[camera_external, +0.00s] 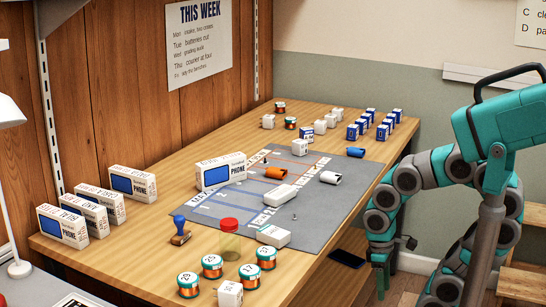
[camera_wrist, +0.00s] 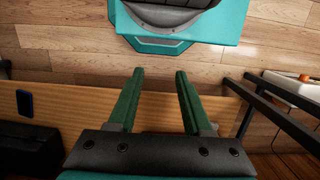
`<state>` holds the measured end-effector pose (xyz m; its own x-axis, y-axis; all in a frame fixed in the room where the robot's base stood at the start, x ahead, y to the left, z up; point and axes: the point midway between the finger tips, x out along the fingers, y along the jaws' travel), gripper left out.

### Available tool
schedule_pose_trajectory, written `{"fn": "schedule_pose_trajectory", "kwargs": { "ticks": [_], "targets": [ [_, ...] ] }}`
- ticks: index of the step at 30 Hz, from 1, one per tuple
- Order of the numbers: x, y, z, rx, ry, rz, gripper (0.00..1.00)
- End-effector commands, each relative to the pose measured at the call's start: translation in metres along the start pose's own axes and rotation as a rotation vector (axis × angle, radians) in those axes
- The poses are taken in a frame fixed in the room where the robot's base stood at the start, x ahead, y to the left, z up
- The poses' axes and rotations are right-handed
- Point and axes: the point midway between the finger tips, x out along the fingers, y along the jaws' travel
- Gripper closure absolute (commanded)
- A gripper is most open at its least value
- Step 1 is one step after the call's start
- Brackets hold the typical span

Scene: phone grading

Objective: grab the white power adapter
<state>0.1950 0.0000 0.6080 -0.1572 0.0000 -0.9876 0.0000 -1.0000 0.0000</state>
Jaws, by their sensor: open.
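Several small white blocks stand on the wooden table in the external view. One white block (camera_external: 268,121) is at the back left, one (camera_external: 299,147) is at the mat's back edge, and one (camera_external: 230,294) is at the front edge. They are too small to tell which is the power adapter. My gripper (camera_external: 381,284) hangs low beside the table's right side, below the tabletop and apart from all the blocks. In the wrist view my gripper (camera_wrist: 158,76) has its two green fingers apart, with nothing between them. No white adapter shows there.
A grey mat (camera_external: 340,180) holds a phone box (camera_external: 221,172), orange and white rolls, and white pieces. More phone boxes (camera_external: 131,184) stand left. Blue-and-white boxes (camera_external: 382,132) stand at the back right. Coils (camera_external: 188,284) and a red-lidded jar (camera_external: 230,240) are in front.

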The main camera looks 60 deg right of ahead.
Motion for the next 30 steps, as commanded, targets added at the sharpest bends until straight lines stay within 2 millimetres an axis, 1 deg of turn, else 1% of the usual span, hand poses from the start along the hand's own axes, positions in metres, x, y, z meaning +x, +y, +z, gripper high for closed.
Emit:
{"fn": "schedule_pose_trajectory", "kwargs": {
  "ticks": [1, 9, 12, 19, 21, 23, 26, 27, 29, 30],
  "targets": [
    [0.000, 0.000, 0.000, 0.000, 0.000, 0.000, 0.48],
    [0.000, 0.000, 0.000, 0.000, 0.000, 0.000, 0.17],
    [0.000, 0.000, 0.000, 0.000, 0.000, 0.000, 0.07],
    [-0.001, -0.001, -0.001, 0.001, 0.001, -0.004, 0.07],
    [-0.007, -0.009, -0.004, 0.012, 0.007, -0.032, 0.07],
    [-0.019, -0.024, -0.011, 0.032, 0.018, -0.085, 0.07],
    [-0.057, -0.062, -0.028, 0.092, 0.039, -0.242, 0.07],
    [-0.080, -0.079, -0.037, 0.123, 0.048, -0.327, 0.07],
    [-0.118, -0.102, -0.046, 0.174, 0.042, -0.461, 0.07],
    [-0.144, -0.114, -0.053, 0.209, 0.033, -0.547, 0.07]
  ]
}}
